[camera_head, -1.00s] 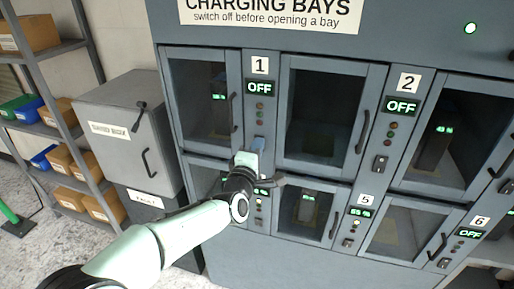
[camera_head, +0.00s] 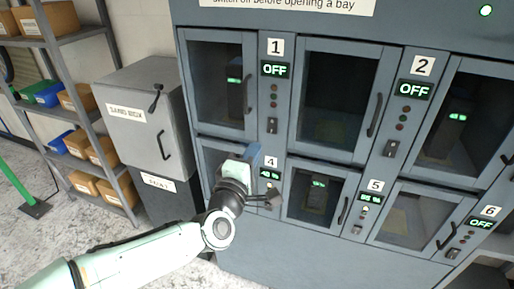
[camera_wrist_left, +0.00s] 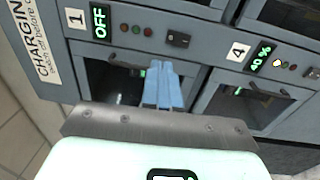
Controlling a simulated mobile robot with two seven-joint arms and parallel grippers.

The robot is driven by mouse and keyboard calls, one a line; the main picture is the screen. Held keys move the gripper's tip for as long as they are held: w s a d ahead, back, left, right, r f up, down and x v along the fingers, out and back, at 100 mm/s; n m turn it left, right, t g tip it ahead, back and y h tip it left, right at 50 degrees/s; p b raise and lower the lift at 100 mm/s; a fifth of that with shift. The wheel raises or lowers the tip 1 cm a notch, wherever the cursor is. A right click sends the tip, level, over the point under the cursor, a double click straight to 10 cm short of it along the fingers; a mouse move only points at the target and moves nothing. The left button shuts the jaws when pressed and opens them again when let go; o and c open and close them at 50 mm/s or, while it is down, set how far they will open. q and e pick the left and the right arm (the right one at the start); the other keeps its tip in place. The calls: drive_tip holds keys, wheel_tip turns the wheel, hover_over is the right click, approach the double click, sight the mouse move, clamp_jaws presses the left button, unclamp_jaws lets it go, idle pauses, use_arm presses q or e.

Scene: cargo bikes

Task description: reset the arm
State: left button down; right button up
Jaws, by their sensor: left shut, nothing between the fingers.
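My left gripper (camera_head: 252,156) is shut and empty, its blue fingers together in front of the charging cabinet (camera_head: 330,245), just below and left of the bay 1 switch (camera_head: 271,125). In the left wrist view the shut blue fingers (camera_wrist_left: 162,86) point at the cabinet front, apparently clear of it. The bay 1 display (camera_head: 275,69) reads OFF, and so does the bay 2 display (camera_head: 415,91). The bay 4 display (camera_wrist_left: 261,58) is lit and reads about 40 %. The gripper and wrist hide part of the bay 4 door. My right gripper is not in view.
A grey box cabinet (camera_head: 140,115) on a dark stand is left of the bays. A shelf rack (camera_head: 112,135) with blue, green and orange bins is farther left. A green post (camera_head: 18,182) stands on the floor. Door handles (camera_head: 376,116) stick out from the bays.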

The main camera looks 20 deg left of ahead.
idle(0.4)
use_arm(q)
drive_tip(key=s+f+m+g+p, duration=0.1)
drive_tip(key=s+f+m+g, duration=0.15)
drive_tip(key=f, duration=0.95)
drive_tip(key=s+d+f+m+g+p, duration=0.1)
drive_tip(key=f+m+g, duration=0.25)
drive_tip(key=f, duration=0.95)
drive_tip(key=s+f+m+g+p, duration=0.1)
drive_tip(key=f+m+g, duration=0.25)
drive_tip(key=f, duration=0.85)
drive_tip(key=s+f+m+g+h+p, duration=0.1)
drive_tip(key=s+f+g, duration=0.3)
drive_tip(key=s+f, duration=0.55)
drive_tip(key=s+d+f+m+g+h+p, duration=0.1)
drive_tip(key=s+f+g, duration=0.2)
drive_tip(key=s, duration=0.7)
drive_tip(key=s+d+f+m+g+h+p, duration=0.1)
drive_tip(key=s+d+f+m+g, duration=0.1)
drive_tip(key=s+f, duration=0.4)
drive_tip(key=s+g, duration=0.1)
drive_tip(key=s, duration=0.2)
drive_tip(key=shift+s, duration=0.35)
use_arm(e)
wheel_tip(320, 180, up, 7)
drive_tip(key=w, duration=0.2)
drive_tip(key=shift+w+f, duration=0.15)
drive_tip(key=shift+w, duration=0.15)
